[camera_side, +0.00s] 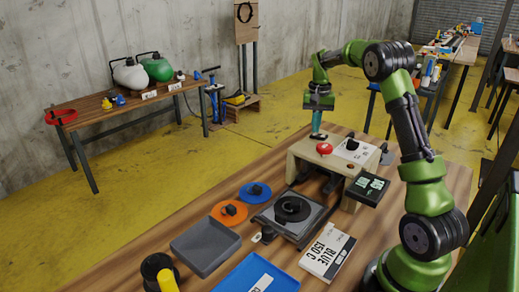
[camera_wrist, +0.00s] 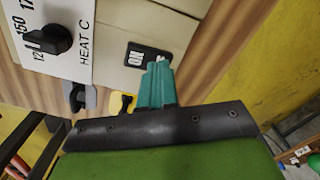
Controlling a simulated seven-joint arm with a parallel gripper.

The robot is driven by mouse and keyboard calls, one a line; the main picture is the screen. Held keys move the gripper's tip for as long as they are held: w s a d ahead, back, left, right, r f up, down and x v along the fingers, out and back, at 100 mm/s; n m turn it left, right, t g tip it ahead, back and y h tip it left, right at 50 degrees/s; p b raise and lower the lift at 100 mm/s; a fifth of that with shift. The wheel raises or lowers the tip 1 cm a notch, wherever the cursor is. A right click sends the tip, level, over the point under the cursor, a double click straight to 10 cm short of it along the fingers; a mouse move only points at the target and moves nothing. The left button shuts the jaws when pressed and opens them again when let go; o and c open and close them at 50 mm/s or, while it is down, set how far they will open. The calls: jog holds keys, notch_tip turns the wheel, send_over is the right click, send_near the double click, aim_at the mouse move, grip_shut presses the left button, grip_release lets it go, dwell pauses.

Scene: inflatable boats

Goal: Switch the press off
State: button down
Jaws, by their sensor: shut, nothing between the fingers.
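In the wrist view, my fingertips (camera_wrist: 158,68) are at a black rocker switch (camera_wrist: 138,55) marked "ON". They cover part of the switch, including most of its other end. I cannot tell whether they touch it. A black heat dial (camera_wrist: 50,40) labelled "HEAT C" sits on a white panel left of the switch.
A black plate with a round black part (camera_side: 292,208) lies before the press. Orange (camera_side: 229,212) and blue (camera_side: 255,192) discs, a grey tray (camera_side: 205,246), a blue tray (camera_side: 232,284) and a "BLUE 150 C" card (camera_side: 328,251) lie nearer.

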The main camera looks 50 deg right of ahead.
aim_at(315, 136)
notch_tip(315, 136, up, 6)
dwell(0.6)
jog(key=shift+r, duration=0.1)
jog(key=shift+s+a+f, duration=0.15)
jog(key=shift+a+f, duration=0.1)
jog(key=shift+f, duration=0.2)
jog(key=shift+s+a+f, duration=0.1)
jog(key=shift+a+f, duration=0.1)
jog(key=shift+f, duration=0.25)
jog(key=s+a+r+n+t, duration=0.1)
jog(key=s+a, duration=0.4)
jog(key=a, duration=0.5)
jog(key=s+a+r+n+t+y, duration=0.1)
jog(key=s+a+r+n+t, duration=0.1)
jog(key=a, duration=0.9)
jog(key=s+a+r+n+t+y, duration=0.1)
jog(key=s+a+n+t, duration=0.3)
jog(key=s+a, duration=0.5)
jog(key=shift+a+r+n, duration=0.45)
jog(key=shift+a+n, duration=0.05)
jog(key=shift+a, duration=0.7)
